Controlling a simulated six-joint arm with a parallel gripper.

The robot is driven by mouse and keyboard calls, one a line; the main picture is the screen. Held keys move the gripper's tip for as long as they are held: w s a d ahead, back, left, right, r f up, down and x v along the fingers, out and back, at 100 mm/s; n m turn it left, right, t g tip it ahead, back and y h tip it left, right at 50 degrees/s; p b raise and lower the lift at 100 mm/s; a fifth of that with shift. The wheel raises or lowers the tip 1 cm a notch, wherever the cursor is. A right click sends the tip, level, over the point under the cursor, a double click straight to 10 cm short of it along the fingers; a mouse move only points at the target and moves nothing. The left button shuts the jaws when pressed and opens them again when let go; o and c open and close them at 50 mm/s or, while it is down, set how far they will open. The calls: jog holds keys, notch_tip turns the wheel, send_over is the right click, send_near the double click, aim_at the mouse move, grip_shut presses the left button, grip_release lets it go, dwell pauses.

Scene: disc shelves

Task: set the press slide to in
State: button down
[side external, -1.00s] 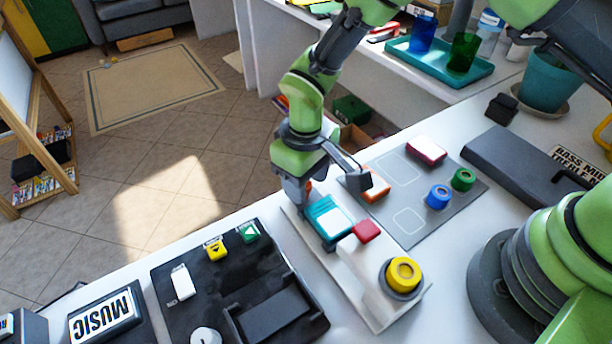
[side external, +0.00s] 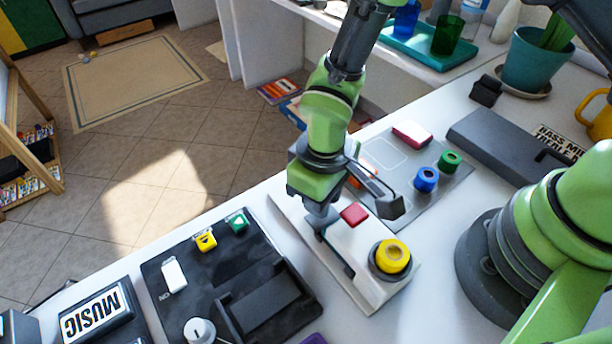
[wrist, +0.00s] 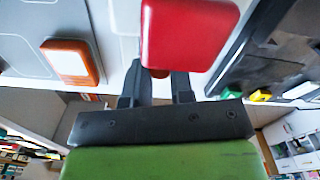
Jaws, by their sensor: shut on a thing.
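The press is a long white base (side external: 362,283) with a dark slot (side external: 337,247) along its side. A red block (side external: 354,214) stands on it, with a round yellow button (side external: 391,256) at its near end. My gripper (side external: 319,218) is low over the far end of the base, beside the red block, shut on what appears to be the press slide. Its two fingers (wrist: 161,86) point at the lower edge of the red block (wrist: 190,34) in the wrist view. A small dark-red piece shows between the fingertips. The gripped part is mostly hidden.
A black panel (side external: 250,262) with buttons and a white knob (side external: 199,331) is at the left. An orange box (wrist: 73,62) is close by.

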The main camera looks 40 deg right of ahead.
jog(key=shift+s, duration=0.4)
jog(key=c, duration=1)
grip_release()
notch_tip(320, 180, up, 10)
